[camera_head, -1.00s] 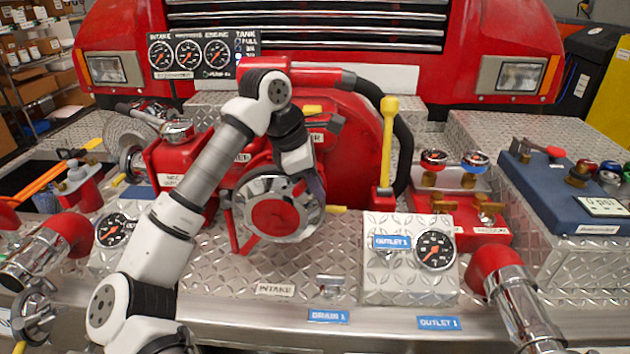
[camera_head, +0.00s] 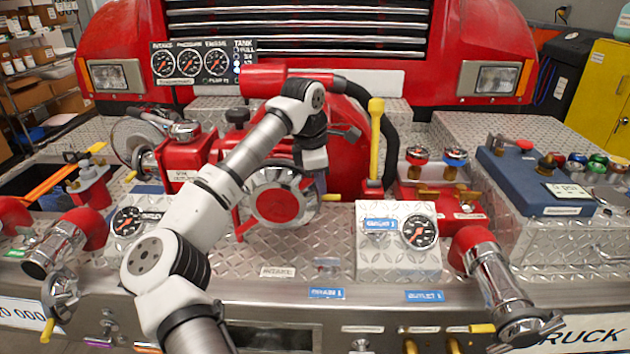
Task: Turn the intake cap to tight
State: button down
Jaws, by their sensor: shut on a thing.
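The intake cap (camera_head: 277,206) is a large round chrome ring with a red centre. It faces me on the front of the red pump, above the INTAKE label (camera_head: 277,271). A short yellow lug (camera_head: 331,197) sticks out at its right side. My gripper (camera_head: 319,184) is at the cap's upper right rim, reaching down from above. It is shut on the cap's rim there; the exact contact is small and partly hidden by my wrist. My arm crosses the view from the bottom and covers the area left of the cap.
A yellow lever (camera_head: 375,140) stands upright right of the cap. The OUTLET 1 gauge box (camera_head: 397,262) is at the lower right. A chrome outlet pipe (camera_head: 492,285) is farther right. Gauges (camera_head: 190,63) hang above.

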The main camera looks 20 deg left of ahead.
jog(key=shift+w+d+f+g+y+b, duration=0.1)
jog(key=shift+d+f+g+y+b, duration=0.15)
jog(key=shift+f+y, duration=0.35)
jog(key=shift+w+d+f+g+y+b, duration=0.15)
jog(key=shift+d+f+y+b, duration=0.15)
jog(key=shift+f+y, duration=0.25)
jog(key=shift+s, duration=0.1)
jog(key=c, duration=1.3)
grip_release()
notch_tip(320, 180, up, 14)
jog(key=s+d+b, duration=0.1)
jog(key=s, duration=0.1)
jog(key=shift+d+f, duration=0.15)
jog(key=shift+d, duration=0.1)
